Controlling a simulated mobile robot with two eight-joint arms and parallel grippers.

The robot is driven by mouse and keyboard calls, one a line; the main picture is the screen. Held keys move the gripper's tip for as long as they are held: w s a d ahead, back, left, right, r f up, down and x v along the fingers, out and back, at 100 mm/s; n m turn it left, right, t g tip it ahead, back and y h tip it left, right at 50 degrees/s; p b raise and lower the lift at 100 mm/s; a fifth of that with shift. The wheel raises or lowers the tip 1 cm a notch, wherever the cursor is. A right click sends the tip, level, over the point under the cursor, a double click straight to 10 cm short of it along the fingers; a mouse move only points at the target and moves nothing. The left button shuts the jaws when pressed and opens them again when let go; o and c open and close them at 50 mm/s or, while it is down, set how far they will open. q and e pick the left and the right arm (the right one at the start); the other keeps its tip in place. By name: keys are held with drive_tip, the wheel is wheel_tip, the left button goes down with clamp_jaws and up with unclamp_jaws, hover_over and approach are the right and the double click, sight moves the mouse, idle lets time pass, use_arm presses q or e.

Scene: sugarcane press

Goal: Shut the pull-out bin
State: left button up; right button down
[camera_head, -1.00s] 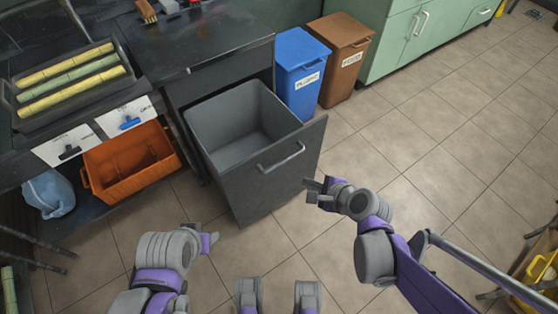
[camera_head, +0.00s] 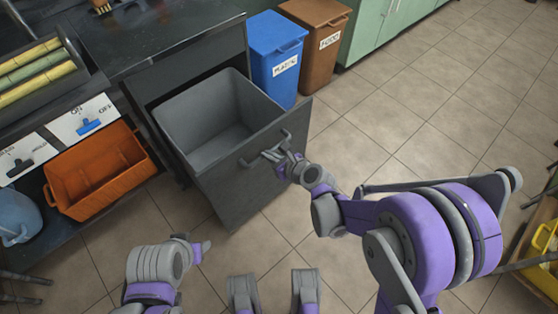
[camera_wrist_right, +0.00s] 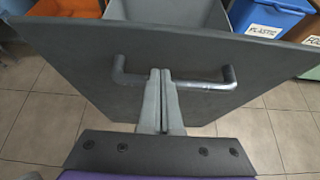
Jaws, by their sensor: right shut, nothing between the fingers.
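The pull-out bin (camera_head: 235,190) stands pulled out from under the dark counter, with its grey, empty-looking tub (camera_head: 207,120) open at the top. Its dark front panel (camera_wrist_right: 90,65) carries a metal bar handle (camera_wrist_right: 205,84). My right gripper (camera_head: 278,157) is at the handle. In the right wrist view its two fingers (camera_wrist_right: 159,80) are together, with nothing between them, in front of the panel at the middle of the handle. I cannot tell whether the tips touch the panel. My left gripper (camera_head: 201,250) is low at the left, away from the bin; its fingers are not clear.
A blue plastic bin (camera_head: 274,55) and a brown food bin (camera_head: 312,40) stand right of the pull-out bin. An orange crate (camera_head: 100,170) and a blue jug (camera_head: 18,215) are at the left.

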sight(255, 145)
use_arm(q)
drive_tip(key=shift+f, duration=0.2)
use_arm(e)
drive_tip(key=shift+w+a+r, duration=0.1)
drive_tip(key=shift+w+a, duration=0.45)
drive_tip(key=shift+w, duration=0.2)
drive_tip(key=shift+w+a, duration=0.5)
drive_tip(key=shift+w, duration=0.2)
